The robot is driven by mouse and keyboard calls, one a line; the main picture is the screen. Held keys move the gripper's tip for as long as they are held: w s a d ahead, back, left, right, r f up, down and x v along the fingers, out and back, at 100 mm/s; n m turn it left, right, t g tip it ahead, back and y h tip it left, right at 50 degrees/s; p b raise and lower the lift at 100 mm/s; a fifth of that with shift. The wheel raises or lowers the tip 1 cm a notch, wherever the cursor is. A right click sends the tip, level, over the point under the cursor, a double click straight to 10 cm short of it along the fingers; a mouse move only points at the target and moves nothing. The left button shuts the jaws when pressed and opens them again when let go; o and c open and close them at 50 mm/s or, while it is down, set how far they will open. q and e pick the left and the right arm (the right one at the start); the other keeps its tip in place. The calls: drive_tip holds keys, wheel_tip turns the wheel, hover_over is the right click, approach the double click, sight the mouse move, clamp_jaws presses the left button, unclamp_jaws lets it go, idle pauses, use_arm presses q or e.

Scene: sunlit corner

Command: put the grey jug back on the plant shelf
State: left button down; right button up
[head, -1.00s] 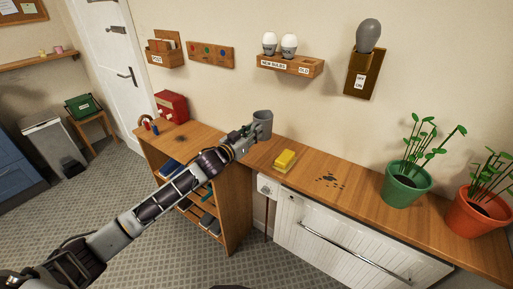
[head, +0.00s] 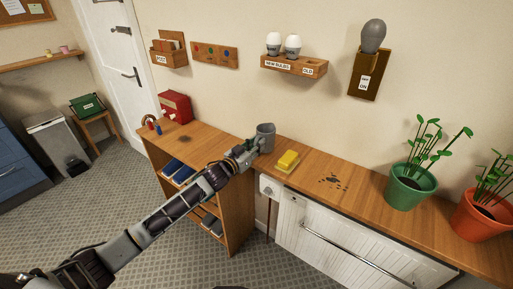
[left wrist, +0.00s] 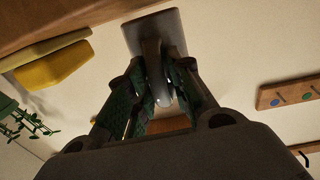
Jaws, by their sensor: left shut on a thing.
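The grey jug (head: 266,137) is at the back of the wooden plant shelf (head: 312,170), by the wall and left of the yellow sponge (head: 288,160). It looks upright; I cannot tell whether its base touches the wood. My left gripper (head: 253,147) is shut on the jug's handle from the left front. In the left wrist view the jug (left wrist: 138,36) is beyond the fingers (left wrist: 155,88), its handle between them. My right gripper is not in view.
A green pot (head: 410,187) and an orange pot (head: 482,215) with plants stand on the right. Dark crumbs (head: 333,182) lie mid-shelf. A bulb rack (head: 294,66) is on the wall above. A red box (head: 175,107) stands at the left end. A white radiator (head: 345,245) is below.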

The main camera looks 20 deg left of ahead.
use_arm(q)
drive_tip(key=shift+f, duration=0.35)
drive_tip(key=c, duration=1.7)
unclamp_jaws()
drive_tip(key=shift+f, duration=0.2)
drive_tip(key=o, duration=0.4)
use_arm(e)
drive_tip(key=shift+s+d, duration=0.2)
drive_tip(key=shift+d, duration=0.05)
use_arm(q)
drive_tip(key=shift+r, duration=0.2)
drive_tip(key=shift+s, duration=0.1)
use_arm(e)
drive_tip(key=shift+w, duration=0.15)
